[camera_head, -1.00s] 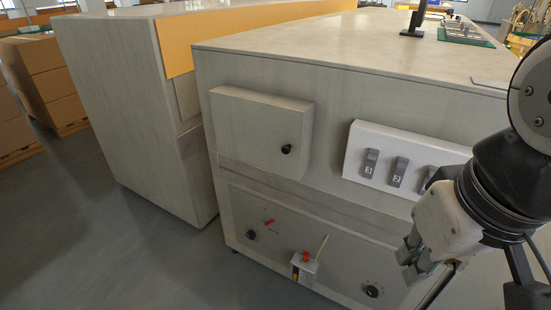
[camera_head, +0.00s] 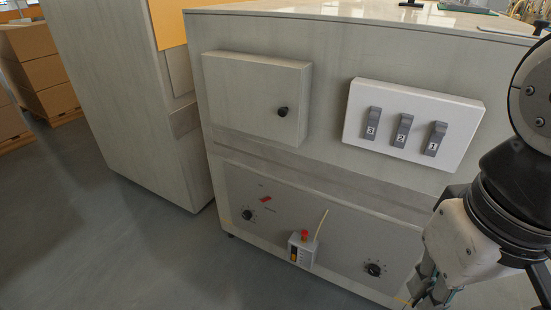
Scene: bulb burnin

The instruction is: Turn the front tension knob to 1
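Two black round knobs with printed dial marks sit on the lower front panel (camera_head: 310,240) of the grey cabinet. One knob (camera_head: 248,214) is at the left of the panel, the other knob (camera_head: 374,269) at the right. Their labels are too small to read, so I cannot tell which is the tension knob or its setting. My gripper (camera_head: 422,296) hangs at the lower right, right of the right knob and apart from it. Its fingers are partly cut off by the bottom edge, and their opening is unclear.
A small box with a red button (camera_head: 303,247) juts from the panel. Above are a switch plate (camera_head: 412,124) with three numbered switches and a grey box (camera_head: 255,97) with a black knob. Open floor (camera_head: 120,250) lies left.

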